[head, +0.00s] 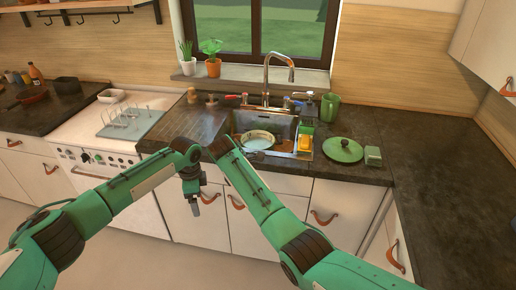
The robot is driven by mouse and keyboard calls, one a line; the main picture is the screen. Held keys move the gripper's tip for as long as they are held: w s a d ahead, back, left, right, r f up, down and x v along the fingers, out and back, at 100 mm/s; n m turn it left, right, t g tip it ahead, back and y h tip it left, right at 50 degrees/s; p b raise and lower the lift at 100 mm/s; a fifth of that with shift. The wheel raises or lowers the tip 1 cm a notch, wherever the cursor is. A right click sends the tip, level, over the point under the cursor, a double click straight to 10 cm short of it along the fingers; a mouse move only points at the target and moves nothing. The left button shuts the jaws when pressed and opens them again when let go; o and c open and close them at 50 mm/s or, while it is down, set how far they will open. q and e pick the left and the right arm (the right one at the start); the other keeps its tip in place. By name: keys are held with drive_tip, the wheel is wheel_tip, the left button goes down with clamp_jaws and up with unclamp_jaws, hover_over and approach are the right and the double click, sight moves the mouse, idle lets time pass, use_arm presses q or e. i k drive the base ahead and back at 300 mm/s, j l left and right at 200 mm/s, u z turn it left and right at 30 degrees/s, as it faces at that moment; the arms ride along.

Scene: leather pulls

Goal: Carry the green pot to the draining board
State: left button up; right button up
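The dark grooved draining board (183,124) lies left of the sink. My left gripper (201,201) appears to hang pointing down in front of the cabinets, below the counter edge; its finger gap is too small to read. My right arm reaches up to the same area, and its gripper does not show clearly. Both grippers are well left of the pot.
The sink (281,131) holds a pale plate or bowl (257,139). A tall faucet (279,76) stands behind it.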

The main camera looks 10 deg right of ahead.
sight(188, 124)
drive_tip(key=i+l, duration=0.3)
drive_tip(key=i, duration=0.15)
drive_tip(key=i+l, duration=0.25)
drive_tip(key=i, duration=0.2)
drive_tip(key=i+l, duration=0.3)
drive_tip(key=i, duration=0.15)
